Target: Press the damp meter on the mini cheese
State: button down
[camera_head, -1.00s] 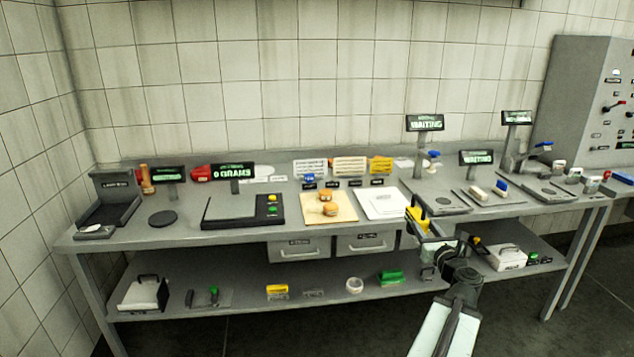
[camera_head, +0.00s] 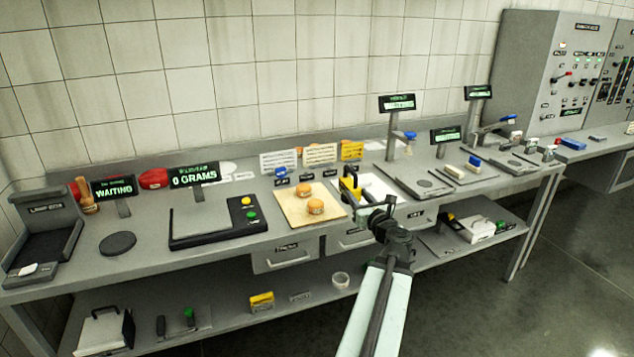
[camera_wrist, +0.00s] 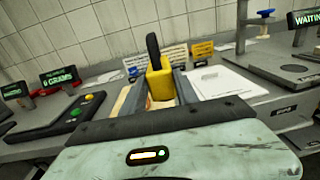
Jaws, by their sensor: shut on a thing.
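My gripper (camera_head: 353,192) is shut on a yellow block-shaped tool with a black top (camera_wrist: 161,82), which looks like the damp meter. It holds the tool upright above the bench, over the near left part of a white board. Two small round orange-tan cheeses, one nearer (camera_head: 315,207) and one farther (camera_head: 308,189), sit on a pale wooden board (camera_head: 284,205) just left of my gripper. In the wrist view the tool and jaws hide most of the wooden board (camera_wrist: 123,100), and I cannot make out the cheeses there.
The white board (camera_head: 378,184) lies right of the wooden one. A black scale (camera_head: 205,222) reading 0 grams stands to the left. Small signs (camera_head: 320,153) line the back. A post with a display (camera_head: 392,135) rises at the right. Drawers (camera_head: 285,255) hang below the bench front.

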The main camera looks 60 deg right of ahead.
jog(key=w+r+p, duration=0.2)
jog(key=w, duration=1.1)
jog(key=f+b, duration=0.1)
jog(key=b, duration=0.1)
jog(key=f+b, duration=0.1)
jog(key=f, duration=0.1)
jog(key=f+b, duration=0.2)
jog(key=shift+s+a+f+b, duration=0.15)
jog(key=shift+a+b, duration=0.15)
jog(key=shift+a, duration=0.05)
jog(key=shift+f+b, duration=0.6)
jog(key=shift+f, duration=0.05)
dwell(1.0)
notch_tip(320, 180, up, 8)
jog(key=p, duration=0.8)
